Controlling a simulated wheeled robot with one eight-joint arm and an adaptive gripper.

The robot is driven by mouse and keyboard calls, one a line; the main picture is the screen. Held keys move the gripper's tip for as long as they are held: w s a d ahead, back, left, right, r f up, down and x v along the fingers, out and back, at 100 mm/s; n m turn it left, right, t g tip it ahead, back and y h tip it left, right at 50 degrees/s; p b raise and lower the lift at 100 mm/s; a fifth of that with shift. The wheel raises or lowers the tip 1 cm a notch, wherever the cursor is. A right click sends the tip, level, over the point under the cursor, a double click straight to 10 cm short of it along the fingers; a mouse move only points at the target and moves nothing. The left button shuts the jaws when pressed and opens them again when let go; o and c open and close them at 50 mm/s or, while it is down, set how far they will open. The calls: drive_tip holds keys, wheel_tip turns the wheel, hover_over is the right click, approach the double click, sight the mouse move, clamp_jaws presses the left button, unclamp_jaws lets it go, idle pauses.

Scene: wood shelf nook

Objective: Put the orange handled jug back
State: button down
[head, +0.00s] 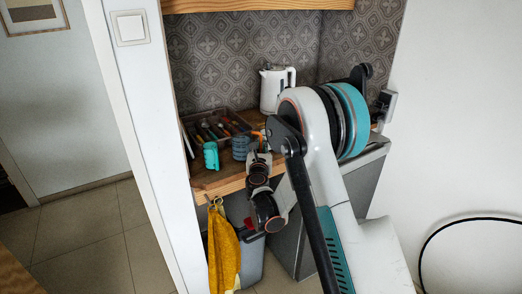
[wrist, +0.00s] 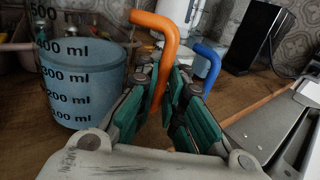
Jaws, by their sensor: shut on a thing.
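The orange handled jug is clear, with black ml markings and blue contents (wrist: 85,85), at the left of the wrist view. Its orange handle (wrist: 162,35) rises between the fingers of my gripper (wrist: 168,110), which is shut on it. In the head view the jug (head: 240,148) is upright at the counter's front, left of my gripper (head: 259,162). It is on or just above the wood; I cannot tell which. Its handle is mostly hidden there.
A blue handle (wrist: 210,58) stands just behind my gripper. A teal item (head: 211,155) is left of the jug on the wooden counter (head: 213,180). A utensil tray (head: 204,118) and white kettle (head: 270,90) are behind. A yellow cloth (head: 222,245) hangs below the edge.

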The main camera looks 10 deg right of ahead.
drive_tip(key=shift+f, duration=0.15)
drive_tip(key=c, duration=1.7)
unclamp_jaws()
drive_tip(key=shift+s, duration=0.2)
drive_tip(key=p+v, duration=0.2)
drive_tip(key=v, duration=0.9)
drive_tip(key=s+d+r+m+g+b, duration=0.1)
drive_tip(key=s+d+r+m+g, duration=0.3)
drive_tip(key=s+m, duration=0.4)
drive_tip(key=s+d+r+m+g, duration=0.2)
drive_tip(key=s+d+r+m, duration=0.3)
drive_tip(key=m, duration=0.5)
drive_tip(key=s+a+m+g+y, duration=0.1)
drive_tip(key=s+a+m, duration=0.1)
drive_tip(key=s+m, duration=0.3)
drive_tip(key=s+a+m+g+y, duration=0.2)
drive_tip(key=s+m, duration=0.3)
drive_tip(key=s, duration=0.6)
drive_tip(key=s+a+m+g+y, duration=0.1)
drive_tip(key=s+m, duration=0.3)
drive_tip(key=s, duration=0.4)
drive_tip(key=shift+s+a+f+m+y, duration=0.15)
drive_tip(key=shift+a+m+y, duration=0.1)
drive_tip(key=shift+a, duration=0.2)
drive_tip(key=shift+s+a+r+m+y, duration=0.15)
drive_tip(key=shift+a+y, duration=0.1)
drive_tip(key=shift+a, duration=0.2)
